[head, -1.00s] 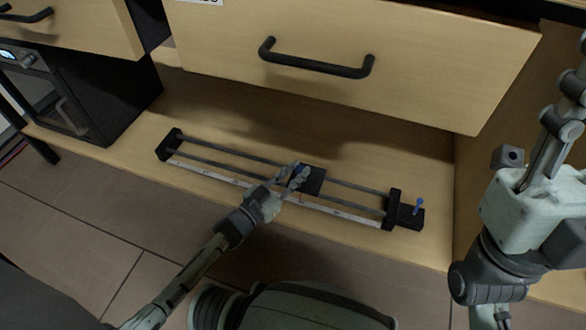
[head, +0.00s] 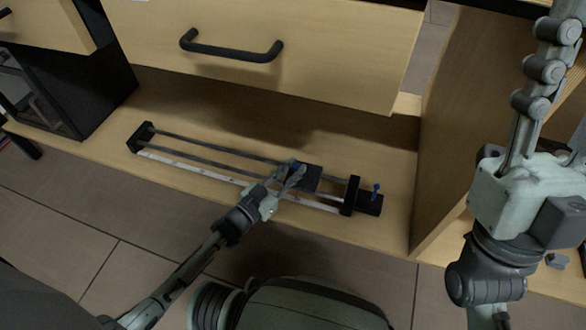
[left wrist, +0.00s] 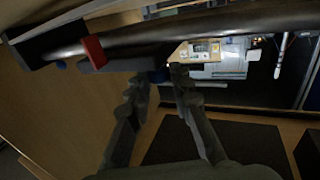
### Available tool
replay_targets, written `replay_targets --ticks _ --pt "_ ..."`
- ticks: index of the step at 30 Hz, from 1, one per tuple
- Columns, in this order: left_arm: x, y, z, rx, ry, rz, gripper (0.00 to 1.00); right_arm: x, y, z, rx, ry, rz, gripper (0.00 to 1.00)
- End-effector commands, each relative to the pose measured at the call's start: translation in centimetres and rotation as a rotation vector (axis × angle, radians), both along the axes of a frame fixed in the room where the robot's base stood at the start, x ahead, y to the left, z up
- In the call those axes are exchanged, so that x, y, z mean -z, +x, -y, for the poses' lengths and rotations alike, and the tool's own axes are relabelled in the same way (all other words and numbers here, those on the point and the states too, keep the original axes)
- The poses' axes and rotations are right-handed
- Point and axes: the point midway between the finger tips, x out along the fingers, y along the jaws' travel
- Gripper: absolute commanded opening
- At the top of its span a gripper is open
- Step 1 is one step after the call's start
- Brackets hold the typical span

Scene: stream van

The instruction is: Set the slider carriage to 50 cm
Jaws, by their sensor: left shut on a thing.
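The slider (head: 215,157) lies on the low wooden shelf, with two dark rails, black end blocks and a pale scale strip along its front. Its black carriage (head: 311,178) sits on the rails toward the right end block. The scale figures are too small to read. A red marker (left wrist: 94,50) also shows there beside the rail. My right gripper (head: 545,70) is raised at the right, away from the slider; its fingers overlap edge-on.
A wooden drawer (head: 330,60) with a black handle (head: 230,50) overhangs the shelf behind the slider. A blue-topped lever (head: 376,188) stands on the slider's right end. An upright wooden panel (head: 445,140) bounds the shelf on the right. A black cabinet (head: 75,90) stands left.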

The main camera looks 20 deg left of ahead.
Motion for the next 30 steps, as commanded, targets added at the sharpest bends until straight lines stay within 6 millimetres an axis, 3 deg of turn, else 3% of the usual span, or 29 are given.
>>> replay_targets --ticks 9,10,15,25,30 --pt "0.1 -0.1 0.0 0.001 0.000 -0.001 0.00 0.0 0.0 0.0 -0.001 0.000 0.000 0.40" --pt "0.1 -0.1 0.0 0.001 0.000 -0.001 0.22 0.0 0.0 0.0 -0.001 0.000 0.001 0.40" --pt "0.1 -0.1 0.0 0.001 0.000 -0.001 0.42 -0.2 -0.1 0.0 -0.001 0.001 0.009 0.40" --pt "0.1 -0.3 -0.1 0.000 0.000 -0.001 0.42 -0.3 -0.1 0.0 0.000 -0.002 0.012 0.40" --pt "0.2 -2.3 -1.0 0.001 0.003 -0.003 0.42 -0.3 -0.1 0.0 0.000 -0.001 0.011 0.40"
